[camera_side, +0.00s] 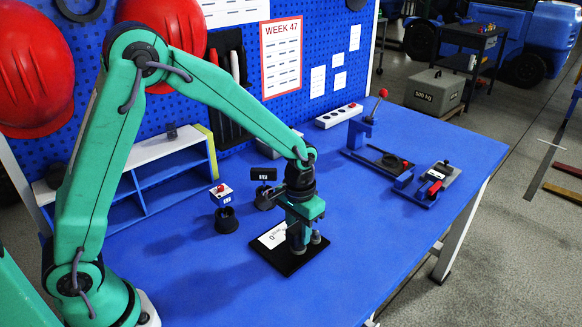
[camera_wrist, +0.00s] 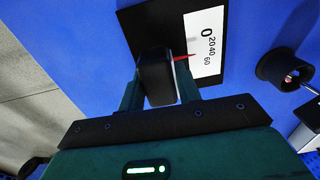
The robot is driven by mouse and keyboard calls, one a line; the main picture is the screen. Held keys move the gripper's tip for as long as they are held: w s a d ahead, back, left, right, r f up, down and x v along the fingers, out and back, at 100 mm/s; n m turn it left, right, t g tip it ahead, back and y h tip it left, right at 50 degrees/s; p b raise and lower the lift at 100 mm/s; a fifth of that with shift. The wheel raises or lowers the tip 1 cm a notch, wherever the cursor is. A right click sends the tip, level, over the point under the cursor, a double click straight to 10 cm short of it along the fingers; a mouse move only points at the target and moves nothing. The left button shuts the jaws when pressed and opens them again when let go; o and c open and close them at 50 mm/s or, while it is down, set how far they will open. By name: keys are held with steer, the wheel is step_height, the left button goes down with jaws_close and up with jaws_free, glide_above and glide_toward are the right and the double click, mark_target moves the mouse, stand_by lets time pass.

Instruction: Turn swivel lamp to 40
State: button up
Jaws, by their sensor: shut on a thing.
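The swivel lamp's black head (camera_wrist: 156,76) sits between the two fingers of my gripper (camera_wrist: 160,88) in the wrist view. A thin red pointer (camera_wrist: 183,57) sticks out from beside the head toward a white scale card (camera_wrist: 207,66) marked 0, 20, 40 and 60. I cannot tell which mark the pointer meets. The lamp stands on a black base plate (camera_wrist: 140,22), also seen in the side view (camera_side: 291,266). There my gripper (camera_side: 300,237) points down over the plate, shut on the lamp and hiding most of it. The card (camera_side: 271,237) lies on the plate's left.
Black round holders (camera_side: 226,220) stand left of the plate, one with a small red-buttoned box above it. A white and blue shelf (camera_side: 150,175) is further left. Lever and clamp fixtures (camera_side: 375,160) stand at the right. The blue table (camera_side: 385,250) is clear right of the plate.

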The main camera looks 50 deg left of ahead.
mark_target(298, 226)
steer(key=shift+w+d+r+m, duration=0.1)
steer(key=shift+m, duration=0.8)
steer(key=o, duration=0.9)
steer(key=shift+r, duration=3.9)
steer(key=shift+r, duration=0.1)
